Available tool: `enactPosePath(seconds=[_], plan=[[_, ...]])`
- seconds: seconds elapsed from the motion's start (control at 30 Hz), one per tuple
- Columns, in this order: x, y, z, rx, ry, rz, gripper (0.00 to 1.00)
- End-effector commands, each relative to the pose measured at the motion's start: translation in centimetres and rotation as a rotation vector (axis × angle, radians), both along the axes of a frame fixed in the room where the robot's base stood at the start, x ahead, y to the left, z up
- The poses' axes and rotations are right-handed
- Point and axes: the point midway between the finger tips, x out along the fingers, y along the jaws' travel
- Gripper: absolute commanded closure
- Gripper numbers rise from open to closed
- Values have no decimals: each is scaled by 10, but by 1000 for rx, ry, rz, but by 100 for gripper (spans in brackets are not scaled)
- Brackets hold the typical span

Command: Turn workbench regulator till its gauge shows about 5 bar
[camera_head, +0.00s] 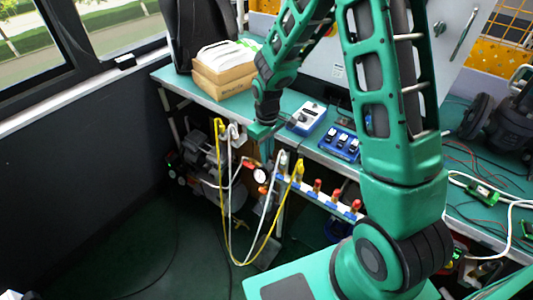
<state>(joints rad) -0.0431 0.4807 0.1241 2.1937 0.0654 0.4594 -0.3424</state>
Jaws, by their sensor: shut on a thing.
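The regulator's round gauge (260,175) has a white face and hangs below the front edge of the workbench (215,105), left of centre. Its needle is too small to read. A small orange-red part shows just below the gauge. My arm comes down from the top, and my gripper (264,146) points downward at the bench edge, just above the gauge. The gripper is shut on the regulator's knob, which is mostly hidden by the fingers and hard to make out.
Yellow and white hoses (230,235) hang in loops left of the regulator. Several red-capped valves (317,186) line the bench front to the right. A blue and white box (307,118) and cardboard boxes (224,76) stand on the bench.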

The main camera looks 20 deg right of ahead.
Motion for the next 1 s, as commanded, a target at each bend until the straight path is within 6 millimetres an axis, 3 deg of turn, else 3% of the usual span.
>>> enactPosePath(seconds=[0.03, 0.47, 0.57, 0.6, 1.0], plan=[[7, -2, 3, -2, -17, -13, 100], [7, -3, 3, -3, -17, -24, 100], [6, -3, 3, -3, -15, -23, 76], [6, -2, 2, -2, -13, -23, 73], [3, -1, 10, 0, -8, -19, 73]])
